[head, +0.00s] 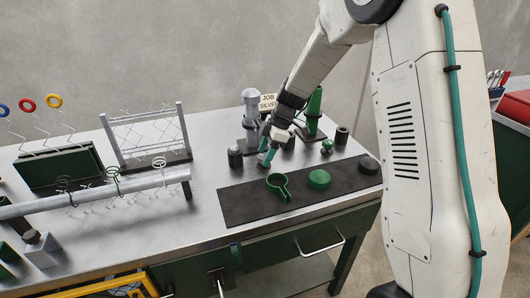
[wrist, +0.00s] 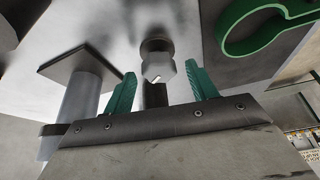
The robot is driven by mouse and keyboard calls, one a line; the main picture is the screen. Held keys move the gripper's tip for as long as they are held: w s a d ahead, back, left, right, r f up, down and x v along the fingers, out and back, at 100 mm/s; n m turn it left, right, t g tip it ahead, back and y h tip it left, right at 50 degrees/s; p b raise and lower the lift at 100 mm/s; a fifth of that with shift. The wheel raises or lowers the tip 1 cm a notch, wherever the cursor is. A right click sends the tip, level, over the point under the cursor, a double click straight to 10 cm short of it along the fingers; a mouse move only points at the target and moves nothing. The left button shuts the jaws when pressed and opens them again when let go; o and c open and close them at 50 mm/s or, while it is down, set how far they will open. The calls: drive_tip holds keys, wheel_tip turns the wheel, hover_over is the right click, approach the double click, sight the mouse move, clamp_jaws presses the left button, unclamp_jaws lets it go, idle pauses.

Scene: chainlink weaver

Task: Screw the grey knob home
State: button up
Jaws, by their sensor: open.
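In the wrist view a small grey knob-like piece (wrist: 157,62) with a faceted end shows between and just beyond my teal fingertips. My gripper (wrist: 162,88) is open, with a gap visible on both sides of the piece; I see no contact. A dark stub shows below it, partly hidden by the gripper body. In the head view my gripper (head: 268,157) is low over the bench, just behind the dark mat. I cannot pick out the grey piece for sure there, as the gripper and wrist cover that spot.
A green ring with a handle (head: 278,185), a green disc (head: 319,179) and a dark disc (head: 368,165) lie on the dark mat (head: 240,208). A wire rack (head: 148,135) stands left.

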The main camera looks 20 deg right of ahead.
drive_tip(key=c, duration=1)
